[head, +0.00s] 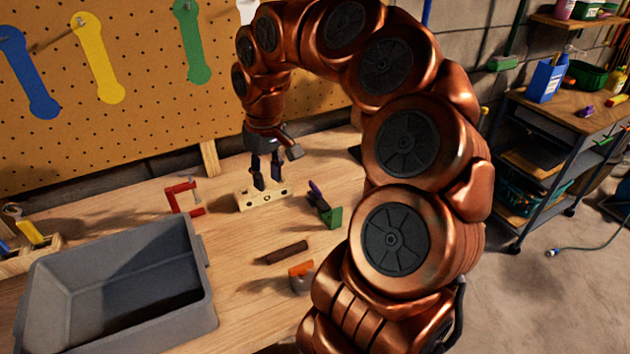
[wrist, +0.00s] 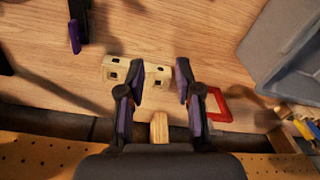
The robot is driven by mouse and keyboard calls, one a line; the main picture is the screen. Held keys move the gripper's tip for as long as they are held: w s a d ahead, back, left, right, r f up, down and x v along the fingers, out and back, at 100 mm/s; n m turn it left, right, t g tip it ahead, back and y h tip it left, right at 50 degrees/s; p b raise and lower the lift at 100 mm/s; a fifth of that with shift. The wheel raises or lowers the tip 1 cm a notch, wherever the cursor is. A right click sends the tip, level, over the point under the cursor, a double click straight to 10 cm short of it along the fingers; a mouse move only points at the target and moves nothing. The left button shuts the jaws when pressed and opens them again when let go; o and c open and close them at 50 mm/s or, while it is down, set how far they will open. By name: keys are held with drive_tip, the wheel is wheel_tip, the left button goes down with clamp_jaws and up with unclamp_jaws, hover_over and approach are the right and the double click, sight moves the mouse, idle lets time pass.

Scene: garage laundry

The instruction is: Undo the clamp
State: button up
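A red C-shaped clamp (head: 183,197) stands on the workbench, left of a pale wooden block with holes (head: 250,201). Part of the clamp shows in the wrist view (wrist: 222,118), just right of the right finger. My gripper (head: 266,182) points down at the block, its fingers apart. The wrist view shows the open gripper (wrist: 160,82) with part of the block (wrist: 114,68) between its fingers and part left of them. I see nothing gripped. I cannot tell whether the fingertips touch the block, or whether the clamp grips anything.
A grey bin (head: 205,270) stands at the front left. A purple and green object (head: 328,212), a dark brown bar (head: 284,252) and an orange-topped object (head: 301,270) lie right of centre. A pegboard (head: 140,130) rises behind. Bare wood lies between bin and block.

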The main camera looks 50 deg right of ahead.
drive_tip(key=w+d+f+m, duration=0.1)
drive_tip(key=d+m, duration=0.1)
drive_tip(key=d, duration=0.5)
drive_tip(key=m, duration=0.1)
hover_over(315, 186)
wheel_tip(315, 186, down, 3)
drive_tip(key=shift+a+r+g+p, duration=0.1)
drive_tip(key=shift+a+g+p, duration=0.05)
drive_tip(key=shift+g+p, duration=0.2)
drive_tip(key=shift+s+d+f, duration=0.1)
drive_tip(key=shift+d+f, duration=0.1)
drive_tip(key=shift+f, duration=0.35)
drive_tip(key=shift+a+f+p, duration=0.1)
drive_tip(key=shift+f+p, duration=1.1)
drive_tip(key=shift+f, duration=2.15)
drive_tip(key=shift+c, duration=0.3)
clamp_jaws()
